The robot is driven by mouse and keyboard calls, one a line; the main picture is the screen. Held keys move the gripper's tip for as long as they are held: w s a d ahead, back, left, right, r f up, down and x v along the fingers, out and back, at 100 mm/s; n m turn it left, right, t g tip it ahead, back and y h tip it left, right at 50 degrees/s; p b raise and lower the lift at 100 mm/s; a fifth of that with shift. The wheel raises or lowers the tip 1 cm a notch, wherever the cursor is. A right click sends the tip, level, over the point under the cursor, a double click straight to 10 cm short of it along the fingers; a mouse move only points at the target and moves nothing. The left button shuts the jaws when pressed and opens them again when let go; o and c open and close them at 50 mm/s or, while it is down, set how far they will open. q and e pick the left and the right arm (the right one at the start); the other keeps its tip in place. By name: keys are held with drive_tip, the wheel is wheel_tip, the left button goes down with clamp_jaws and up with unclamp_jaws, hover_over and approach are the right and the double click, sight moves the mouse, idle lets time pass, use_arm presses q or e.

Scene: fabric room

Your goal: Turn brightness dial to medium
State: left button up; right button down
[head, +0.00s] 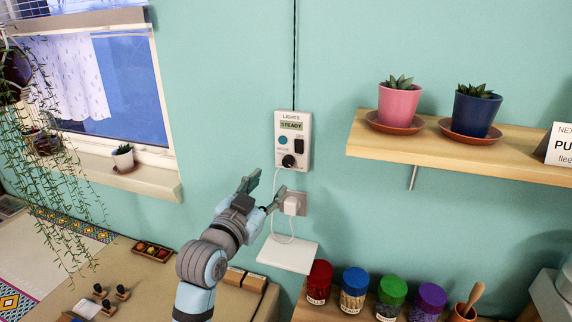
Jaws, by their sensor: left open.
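A white wall panel marked LIGHTS (305,160) hangs on the teal wall in the middle of the head view. Its small display (291,126) reads STEADY. A round black dial (288,161) sits at the panel's lower part; its pointer setting is too small to read. A blue round button (283,140) and a black switch (299,146) sit above it. My left gripper (268,184) is open and empty, below and left of the dial, with its fingers pointing up to the right and apart from the dial. My right gripper is not in view.
A white plug (291,205) in a wall socket, with its cable, is just right of my left gripper. A small white shelf (288,254) is below. A wooden shelf (450,148) with potted succulents is at right. Several lidded jars (354,290) stand at the bottom.

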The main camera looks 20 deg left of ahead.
use_arm(q)
approach(287, 163)
drive_tip(key=w, duration=0.8)
drive_tip(key=shift+w+d+f, duration=0.3)
drive_tip(key=shift+d, duration=0.1)
drive_tip(key=shift+s+r, duration=0.25)
drive_tip(key=shift+s, duration=0.2)
drive_tip(key=shift+c, duration=0.6)
drive_tip(key=c, duration=0.3)
clamp_jaws()
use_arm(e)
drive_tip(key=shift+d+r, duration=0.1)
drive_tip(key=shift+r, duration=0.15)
